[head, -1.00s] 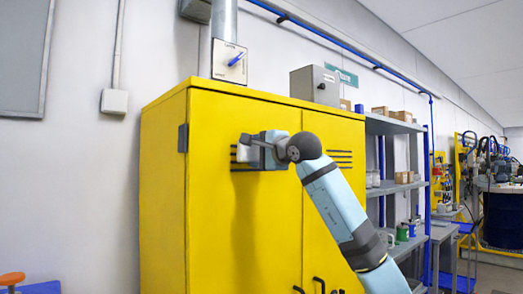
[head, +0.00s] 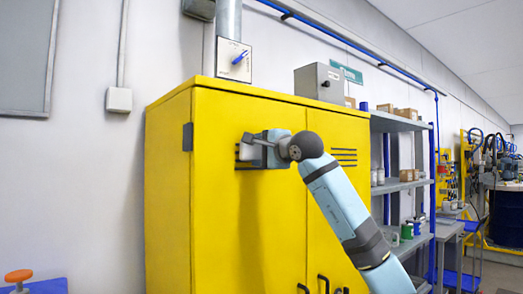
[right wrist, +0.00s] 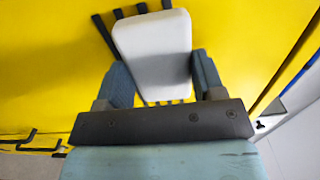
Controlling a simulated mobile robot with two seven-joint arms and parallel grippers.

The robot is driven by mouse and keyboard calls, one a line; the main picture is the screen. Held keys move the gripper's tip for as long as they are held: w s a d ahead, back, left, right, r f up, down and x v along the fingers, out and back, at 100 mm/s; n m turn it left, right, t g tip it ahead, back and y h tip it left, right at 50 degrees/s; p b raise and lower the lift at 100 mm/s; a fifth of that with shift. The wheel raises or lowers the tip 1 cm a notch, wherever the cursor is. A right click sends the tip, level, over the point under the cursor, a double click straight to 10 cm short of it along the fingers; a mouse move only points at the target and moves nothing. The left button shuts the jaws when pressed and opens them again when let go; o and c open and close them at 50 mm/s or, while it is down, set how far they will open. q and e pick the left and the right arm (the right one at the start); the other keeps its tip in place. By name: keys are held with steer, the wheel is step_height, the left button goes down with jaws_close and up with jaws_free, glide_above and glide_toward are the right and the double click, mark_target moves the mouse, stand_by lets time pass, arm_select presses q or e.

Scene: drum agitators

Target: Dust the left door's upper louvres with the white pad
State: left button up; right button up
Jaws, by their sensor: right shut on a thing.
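The yellow cabinet's left door (head: 230,225) is closed. Its dark upper louvres (head: 250,168) are mostly hidden behind my right gripper (head: 250,147) in the head view. The right gripper is shut on the white pad (right wrist: 153,50), whose sides lie between the two fingers in the right wrist view. The pad (head: 244,152) is at the louvres; I cannot tell for sure if it touches them. Louvre ends (right wrist: 104,30) show past the pad's edges. My left gripper is not in view.
The right door has its own louvres (head: 344,157). Dark door handles (head: 322,284) are at the bottom. A grey box (head: 318,83) stands on the cabinet top. Shelves (head: 398,124) with boxes stand to the right. An orange knob (head: 18,276) is at lower left.

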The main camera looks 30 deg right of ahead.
steer(key=shift+w+p, duration=0.35)
steer(key=shift+w, duration=0.4)
steer(key=shift+d+p, duration=0.4)
steer(key=shift+d, duration=1.5)
steer(key=shift+w+d, duration=0.1)
steer(key=shift+w, duration=0.05)
steer(key=shift+a, duration=2.05)
steer(key=shift+s+f, duration=0.2)
steer(key=shift+s, duration=0.3)
steer(key=shift+s+b, duration=0.35)
steer(key=shift+b, duration=0.1)
steer(key=shift+s+d+r+b, duration=0.15)
steer(key=shift+s+b, duration=0.2)
steer(key=shift+s, duration=0.75)
steer(key=shift+s+d+r+b, duration=0.1)
steer(key=shift+s+b, duration=0.2)
steer(key=shift+s, duration=0.75)
